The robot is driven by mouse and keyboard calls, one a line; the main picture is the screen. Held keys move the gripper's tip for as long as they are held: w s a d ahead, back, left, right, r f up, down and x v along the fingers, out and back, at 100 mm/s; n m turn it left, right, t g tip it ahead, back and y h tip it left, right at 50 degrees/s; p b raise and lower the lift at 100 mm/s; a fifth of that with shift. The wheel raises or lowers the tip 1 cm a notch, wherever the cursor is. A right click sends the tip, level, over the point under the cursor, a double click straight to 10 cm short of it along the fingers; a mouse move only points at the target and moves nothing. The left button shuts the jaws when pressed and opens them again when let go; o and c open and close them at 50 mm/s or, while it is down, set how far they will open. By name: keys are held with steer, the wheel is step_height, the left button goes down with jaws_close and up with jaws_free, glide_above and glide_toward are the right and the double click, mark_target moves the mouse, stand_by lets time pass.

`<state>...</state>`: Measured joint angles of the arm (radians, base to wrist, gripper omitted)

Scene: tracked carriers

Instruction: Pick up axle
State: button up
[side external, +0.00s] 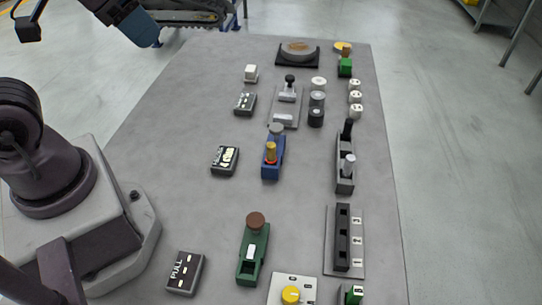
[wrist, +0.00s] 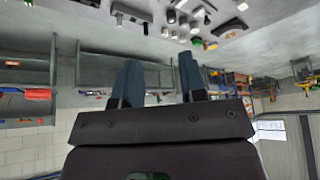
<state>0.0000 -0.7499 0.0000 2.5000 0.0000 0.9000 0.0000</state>
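I cannot tell for sure which part is the axle. A blue carrier (side external: 272,164) at the middle of the table holds an upright gold peg (side external: 270,152) and a grey round knob (side external: 277,129). A dark grey carrier (side external: 344,177) to its right holds a silver peg (side external: 348,165) and a black peg (side external: 348,130). A green carrier (side external: 253,257) nearer the front has a brown round knob (side external: 256,219). My gripper (wrist: 158,72) is open and empty in the wrist view, its two blue fingers apart. In the side view, part of it shows at top left, away from these parts.
Black label blocks (side external: 225,161) stand left of the carriers. A numbered slotted rack (side external: 343,240) and a yellow-knobbed box (side external: 292,293) are at the front. Several small cylinders (side external: 317,99) and a round dark-based stand (side external: 297,52) are at the back. The table's left side (side external: 180,130) is clear.

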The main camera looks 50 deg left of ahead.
steer(key=shift+o, duration=0.6)
steer(key=n+g, duration=0.6)
steer(key=n, duration=1.4)
glide_above(272, 145)
step_height(272, 145, down, 16)
steer(key=f, duration=0.8)
steer(key=shift+w+a+f, duration=0.1)
steer(key=shift+w+a, duration=0.1)
steer(key=shift+a, duration=0.05)
steer(key=shift+s+d+f, duration=0.1)
steer(key=shift+s+f, duration=0.05)
steer(key=shift+f, duration=1.15)
steer(key=shift+s+d+f, duration=0.1)
steer(key=shift+f, duration=1.2)
jaws_close()
